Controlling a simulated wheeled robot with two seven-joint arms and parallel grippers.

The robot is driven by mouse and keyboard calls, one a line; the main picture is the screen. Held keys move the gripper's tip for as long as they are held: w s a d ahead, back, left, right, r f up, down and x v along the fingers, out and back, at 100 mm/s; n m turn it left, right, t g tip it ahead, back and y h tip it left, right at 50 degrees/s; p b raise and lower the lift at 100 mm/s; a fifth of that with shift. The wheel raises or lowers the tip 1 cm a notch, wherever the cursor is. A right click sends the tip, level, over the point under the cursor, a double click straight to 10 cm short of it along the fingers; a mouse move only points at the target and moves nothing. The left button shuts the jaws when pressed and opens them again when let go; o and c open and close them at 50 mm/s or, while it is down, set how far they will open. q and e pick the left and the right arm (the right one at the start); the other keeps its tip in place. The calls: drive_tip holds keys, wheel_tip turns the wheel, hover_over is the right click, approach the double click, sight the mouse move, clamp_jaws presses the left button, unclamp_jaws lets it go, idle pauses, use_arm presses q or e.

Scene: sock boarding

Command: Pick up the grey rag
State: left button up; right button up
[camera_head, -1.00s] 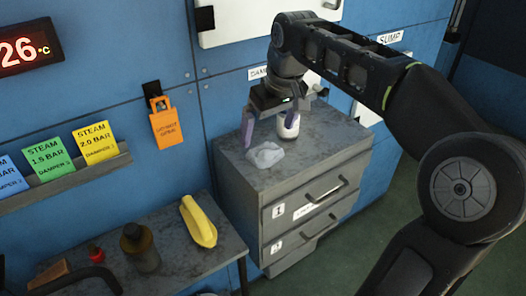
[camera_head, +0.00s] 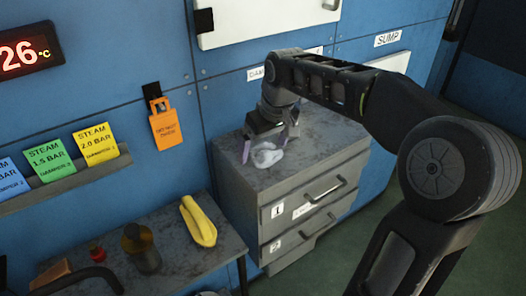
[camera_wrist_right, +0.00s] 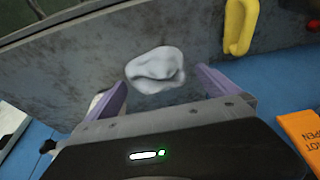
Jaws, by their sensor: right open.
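The grey rag (camera_head: 267,155) lies crumpled on top of the grey drawer cabinet (camera_head: 318,158). In the right wrist view the rag (camera_wrist_right: 155,70) sits just beyond and between the two purple fingertips. My right gripper (camera_head: 264,150) is open and low over the cabinet top, with one finger on each side of the rag. In the wrist view the open right gripper (camera_wrist_right: 163,88) shows a gap on both sides of the rag; I cannot tell whether it touches. My left gripper is not in view.
An orange tag (camera_head: 165,125) hangs on the blue wall behind.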

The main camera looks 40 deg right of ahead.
sight(264, 150)
drive_tip(key=shift+c, duration=0.6)
drive_tip(key=c, duration=1.2)
drive_tip(key=shift+r, duration=0.15)
wheel_tip(264, 150, up, 10)
drive_tip(key=shift+f, duration=0.1)
